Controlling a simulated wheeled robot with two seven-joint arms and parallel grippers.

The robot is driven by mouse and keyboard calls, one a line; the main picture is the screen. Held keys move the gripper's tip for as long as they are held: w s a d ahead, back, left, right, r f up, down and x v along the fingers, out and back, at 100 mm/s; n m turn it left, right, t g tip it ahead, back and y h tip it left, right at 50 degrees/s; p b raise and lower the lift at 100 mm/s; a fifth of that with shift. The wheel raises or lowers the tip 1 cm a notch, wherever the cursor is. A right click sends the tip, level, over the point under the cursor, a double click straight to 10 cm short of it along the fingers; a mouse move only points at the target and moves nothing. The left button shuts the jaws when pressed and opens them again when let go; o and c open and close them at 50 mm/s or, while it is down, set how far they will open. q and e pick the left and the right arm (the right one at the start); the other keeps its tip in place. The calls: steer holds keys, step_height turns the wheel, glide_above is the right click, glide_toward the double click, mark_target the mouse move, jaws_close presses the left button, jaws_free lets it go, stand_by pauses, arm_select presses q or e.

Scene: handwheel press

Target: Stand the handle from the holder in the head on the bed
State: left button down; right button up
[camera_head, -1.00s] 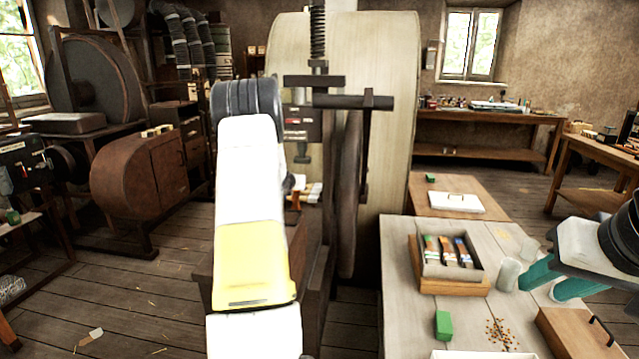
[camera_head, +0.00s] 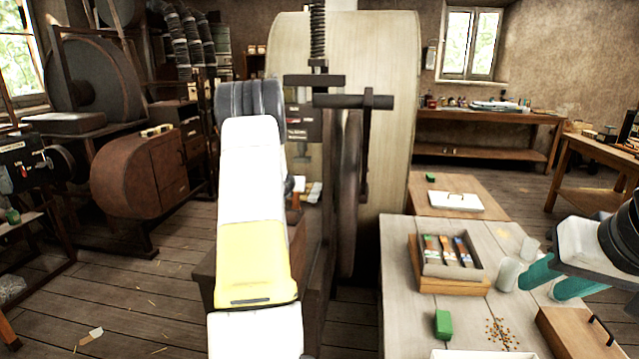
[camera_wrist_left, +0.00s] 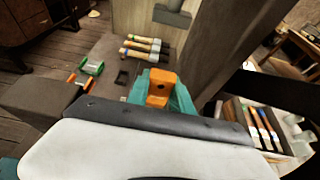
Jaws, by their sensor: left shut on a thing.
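In the left wrist view, my left gripper (camera_wrist_left: 160,92) has its teal fingers shut on an orange block-like piece (camera_wrist_left: 158,88), which I take to be the handle's end. The rest of it is hidden by the gripper and wrist. It is over the press bed (camera_wrist_left: 108,52), close to a dark square opening (camera_wrist_left: 122,78) in it. I cannot tell which part is the head. In the head view the left gripper is hidden behind my left arm. My right gripper (camera_head: 540,289) is open and empty above the bench at right.
The press screw (camera_head: 318,40) rises at centre. A tray of tools (camera_head: 478,270), cups (camera_head: 507,275) and a green block (camera_head: 443,324) stand on the right bench.

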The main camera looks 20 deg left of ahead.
arm_select(q)
steer(key=shift+f, duration=0.75)
steer(key=c, duration=1.1)
jaws_free()
steer(key=shift+o, duration=0.2)
steer(key=v, duration=0.7)
steer(key=shift+s, duration=0.35)
steer(key=shift+d+r, duration=0.1)
